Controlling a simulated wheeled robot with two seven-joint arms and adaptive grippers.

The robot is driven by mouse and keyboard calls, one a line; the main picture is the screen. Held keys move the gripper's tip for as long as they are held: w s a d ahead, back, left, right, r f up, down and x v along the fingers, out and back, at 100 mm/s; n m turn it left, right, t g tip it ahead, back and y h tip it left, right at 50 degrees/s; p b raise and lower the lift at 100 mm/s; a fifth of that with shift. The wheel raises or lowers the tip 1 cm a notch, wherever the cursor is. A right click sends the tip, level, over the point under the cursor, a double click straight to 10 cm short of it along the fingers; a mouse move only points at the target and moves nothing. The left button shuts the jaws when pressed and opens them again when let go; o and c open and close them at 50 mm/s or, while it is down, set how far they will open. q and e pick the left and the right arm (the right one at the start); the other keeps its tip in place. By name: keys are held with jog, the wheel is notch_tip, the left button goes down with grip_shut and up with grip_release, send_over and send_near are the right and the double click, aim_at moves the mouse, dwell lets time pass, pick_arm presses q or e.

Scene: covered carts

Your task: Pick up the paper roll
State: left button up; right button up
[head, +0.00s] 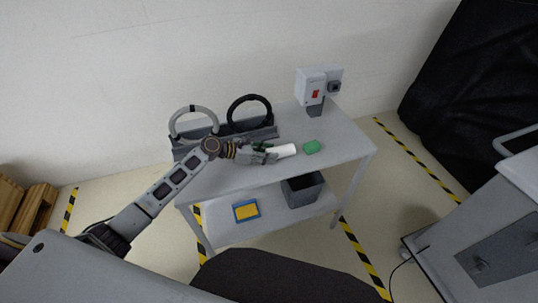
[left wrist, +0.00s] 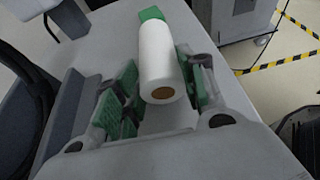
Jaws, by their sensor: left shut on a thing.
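The white paper roll (head: 286,150) is on the grey cart top (head: 340,143), near its middle. My left gripper (head: 268,152) reaches it from the left and is shut on it. In the left wrist view the paper roll (left wrist: 159,55) lies lengthwise between the green-padded fingers of my left gripper (left wrist: 158,88), its brown core end facing the camera. I cannot tell whether the roll touches the cart top. My right gripper is not in view.
A green block (head: 311,147) sits just beyond the roll's far end. A rack with two rings (head: 249,108) stands at the back left, a grey box with a red mark (head: 311,88) at the back right. The lower shelf holds a dark bin (head: 302,191) and a blue-yellow item (head: 246,211).

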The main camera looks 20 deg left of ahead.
pick_arm(q)
notch_tip(320, 180, up, 9)
jog(key=shift+p, duration=0.5)
notch_tip(320, 180, up, 8)
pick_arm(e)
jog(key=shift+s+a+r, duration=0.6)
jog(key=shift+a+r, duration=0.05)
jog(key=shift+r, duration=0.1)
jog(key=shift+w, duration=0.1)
